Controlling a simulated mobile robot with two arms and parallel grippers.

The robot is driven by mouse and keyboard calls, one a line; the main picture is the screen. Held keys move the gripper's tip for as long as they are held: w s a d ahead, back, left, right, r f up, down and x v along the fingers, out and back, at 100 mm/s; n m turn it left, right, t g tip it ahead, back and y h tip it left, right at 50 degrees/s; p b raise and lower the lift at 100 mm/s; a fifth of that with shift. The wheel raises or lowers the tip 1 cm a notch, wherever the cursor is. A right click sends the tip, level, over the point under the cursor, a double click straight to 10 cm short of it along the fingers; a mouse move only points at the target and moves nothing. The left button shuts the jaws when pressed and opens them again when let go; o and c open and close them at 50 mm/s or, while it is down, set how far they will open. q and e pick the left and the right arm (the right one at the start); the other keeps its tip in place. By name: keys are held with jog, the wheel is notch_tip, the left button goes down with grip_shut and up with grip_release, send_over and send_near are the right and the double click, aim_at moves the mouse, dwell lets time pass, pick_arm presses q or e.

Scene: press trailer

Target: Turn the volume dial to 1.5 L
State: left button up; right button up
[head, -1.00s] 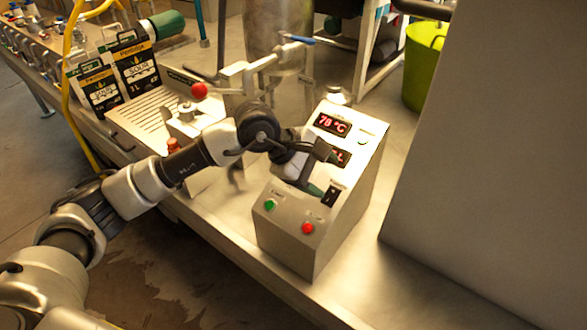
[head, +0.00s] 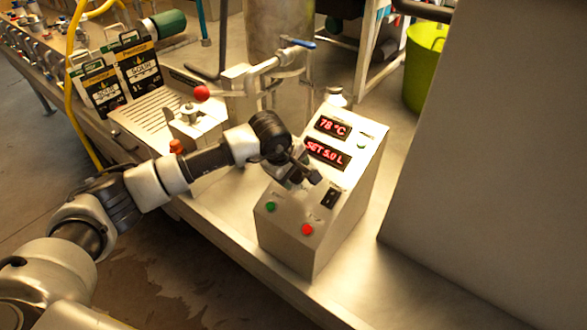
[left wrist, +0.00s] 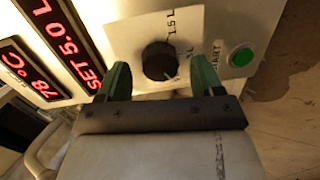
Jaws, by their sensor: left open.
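The black volume dial (left wrist: 158,60) sits on the panel's pale plate in the left wrist view. "1.5 L" is printed beside it; another label is partly hidden. The dial's light mark points toward the lower right of that picture. My left gripper (left wrist: 161,66) is open, its green fingers to either side of the dial in that view; I cannot tell whether they touch it. The gripper also shows over the control box in the head view (head: 306,172), where it hides the dial. The set display (head: 327,154) reads "SET 5.0 L". My right gripper is not in view.
The control box (head: 290,251) stands on a steel bench (head: 212,214). It carries a green START button (left wrist: 242,57), a red button (head: 307,230), a black switch (head: 330,198) and a 78 °C display (head: 332,126). A red-knobbed lever (head: 202,92) stands behind my arm.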

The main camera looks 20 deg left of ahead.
pick_arm(q)
jog(key=shift+w+d+f, duration=0.1)
jog(key=shift+w+f, duration=0.05)
jog(key=shift+f, duration=0.2)
jog(key=shift+c, duration=0.5)
